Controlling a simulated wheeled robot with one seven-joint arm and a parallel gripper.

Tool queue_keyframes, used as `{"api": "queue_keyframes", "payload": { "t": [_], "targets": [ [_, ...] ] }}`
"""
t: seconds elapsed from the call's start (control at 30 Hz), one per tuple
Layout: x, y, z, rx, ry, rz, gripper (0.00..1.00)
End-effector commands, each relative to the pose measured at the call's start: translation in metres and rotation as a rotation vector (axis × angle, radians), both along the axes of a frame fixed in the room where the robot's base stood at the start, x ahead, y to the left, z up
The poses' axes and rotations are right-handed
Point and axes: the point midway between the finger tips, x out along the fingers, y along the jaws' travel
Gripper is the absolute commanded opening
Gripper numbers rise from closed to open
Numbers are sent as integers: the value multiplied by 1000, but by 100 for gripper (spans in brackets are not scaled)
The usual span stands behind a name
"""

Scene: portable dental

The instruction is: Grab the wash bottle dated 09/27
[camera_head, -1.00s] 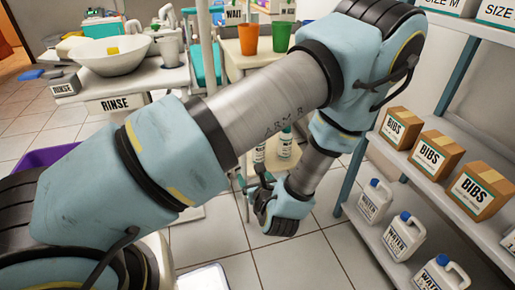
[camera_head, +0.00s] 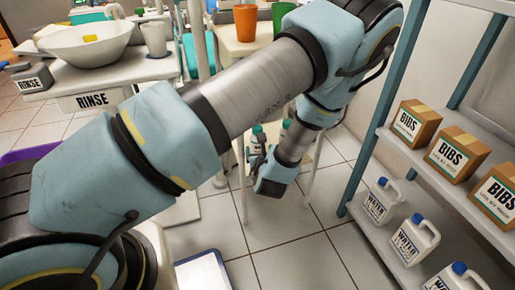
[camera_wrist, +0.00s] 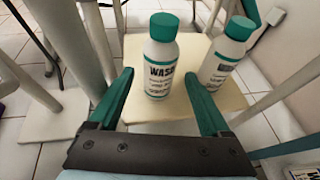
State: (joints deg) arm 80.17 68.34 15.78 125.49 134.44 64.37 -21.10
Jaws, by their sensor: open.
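Two white wash bottles with green caps and green label bands stand upright on a low cream shelf in the wrist view. The nearer bottle (camera_wrist: 160,58), marked WASH, stands ahead of and between the fingers of my gripper (camera_wrist: 158,98). The other bottle (camera_wrist: 224,62) stands to its right and a little farther back, outside the right finger. The small print is too blurred to read a date on either. My gripper is open and empty. In the head view my gripper (camera_head: 262,178) is down by the shelf, and the bottles there are partly hidden by my arm.
The cream shelf (camera_wrist: 232,103) sits between thin table legs, with a pale post (camera_wrist: 62,35) close on the left. In the head view, a rack (camera_head: 352,205) with BIBS boxes (camera_head: 457,150) and water jugs (camera_head: 415,240) stands at right. A rinse table (camera_head: 135,80) is at left.

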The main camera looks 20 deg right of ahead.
Motion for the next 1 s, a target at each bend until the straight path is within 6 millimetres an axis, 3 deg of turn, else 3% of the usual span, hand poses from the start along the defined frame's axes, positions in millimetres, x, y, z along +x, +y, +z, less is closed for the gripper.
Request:
{"api": "queue_keyframes", "payload": {
  "t": [0.3, 0.6, 0.9, 1.0],
  "targets": [
    [25, -8, 0, -3, -2, 3, 81],
    [63, -21, -18, -1, -2, 1, 81],
    [67, -22, -19, -1, 0, 0, 81],
    [67, -22, -19, -1, 0, 0, 71]
  ]
}}
